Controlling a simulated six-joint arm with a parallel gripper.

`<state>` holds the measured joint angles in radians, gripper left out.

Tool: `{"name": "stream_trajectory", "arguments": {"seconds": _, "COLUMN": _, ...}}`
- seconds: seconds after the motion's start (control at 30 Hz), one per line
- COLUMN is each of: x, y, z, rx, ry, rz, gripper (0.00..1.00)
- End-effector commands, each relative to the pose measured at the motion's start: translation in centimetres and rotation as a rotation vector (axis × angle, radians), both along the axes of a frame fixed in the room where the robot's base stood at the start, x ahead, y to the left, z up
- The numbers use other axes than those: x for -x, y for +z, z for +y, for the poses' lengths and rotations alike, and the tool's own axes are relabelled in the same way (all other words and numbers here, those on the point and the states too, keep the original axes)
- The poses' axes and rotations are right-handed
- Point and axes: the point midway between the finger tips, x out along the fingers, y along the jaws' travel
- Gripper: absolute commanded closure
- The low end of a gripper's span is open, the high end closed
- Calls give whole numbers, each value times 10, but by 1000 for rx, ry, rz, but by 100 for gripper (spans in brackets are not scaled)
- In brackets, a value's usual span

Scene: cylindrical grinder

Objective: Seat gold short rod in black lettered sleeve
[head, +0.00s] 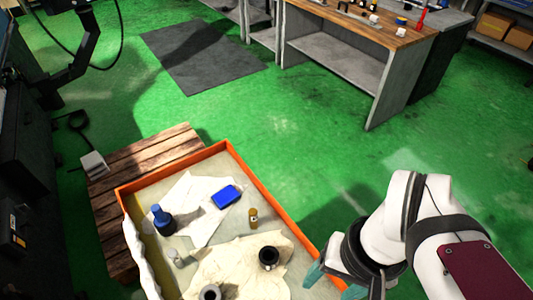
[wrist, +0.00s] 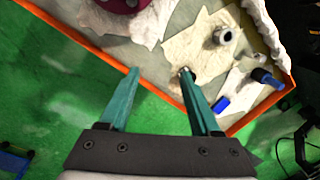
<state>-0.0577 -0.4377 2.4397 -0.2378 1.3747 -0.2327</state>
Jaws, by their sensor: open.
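The gold short rod (head: 253,218) stands on the bare tray floor, just right of the blue block. A black sleeve (head: 268,265) stands on crumpled paper below it in the head view, with its round opening facing up; no lettering is readable. My gripper (head: 335,285) is at the tray's right edge, right of both, and its jaws are partly out of the picture. In the wrist view my gripper (wrist: 158,72) is open with nothing between its teal fingers. A dark item, probably the sleeve, shows beside the right fingertip. The rod is not visible there.
The orange-rimmed tray (head: 282,215) rests on a wooden pallet (head: 150,152). It also holds a blue block (head: 226,195), a blue-topped black part (head: 163,222), a small silvery piece (head: 178,258) and a grey ring-shaped part (head: 210,293). Green floor lies beyond the rim.

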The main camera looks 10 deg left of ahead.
Motion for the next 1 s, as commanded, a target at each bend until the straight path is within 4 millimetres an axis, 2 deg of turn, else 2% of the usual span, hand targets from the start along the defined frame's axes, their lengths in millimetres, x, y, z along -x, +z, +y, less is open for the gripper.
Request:
{"name": "stream_trajectory", "arguments": {"seconds": 0.1, "x": -77, "y": 13, "z": 34, "rx": 23, "ry": 721, "rz": -66, "gripper": 36}}
{"name": "stream_trajectory", "arguments": {"seconds": 0.17, "x": -115, "y": 10, "z": 62, "rx": 32, "ry": 1117, "rz": -101, "gripper": 36}}
{"name": "stream_trajectory", "arguments": {"seconds": 0.2, "x": -137, "y": 6, "z": 83, "rx": 37, "ry": 1363, "rz": -120, "gripper": 36}}
{"name": "stream_trajectory", "arguments": {"seconds": 0.3, "x": -176, "y": -10, "z": 130, "rx": 41, "ry": 1862, "rz": -150, "gripper": 36}}
{"name": "stream_trajectory", "arguments": {"seconds": 0.4, "x": -193, "y": -23, "z": 160, "rx": 42, "ry": 2158, "rz": -165, "gripper": 36}}
{"name": "stream_trajectory", "arguments": {"seconds": 0.53, "x": -199, "y": -42, "z": 170, "rx": 40, "ry": 2272, "rz": -167, "gripper": 36}}
{"name": "stream_trajectory", "arguments": {"seconds": 0.7, "x": -198, "y": -92, "z": 169, "rx": 37, "ry": 2269, "rz": -164, "gripper": 36}}
{"name": "stream_trajectory", "arguments": {"seconds": 0.8, "x": -199, "y": -116, "z": 169, "rx": 40, "ry": 2268, "rz": -166, "gripper": 36}}
{"name": "stream_trajectory", "arguments": {"seconds": 1.0, "x": -200, "y": -144, "z": 169, "rx": 40, "ry": 2265, "rz": -168, "gripper": 36}}
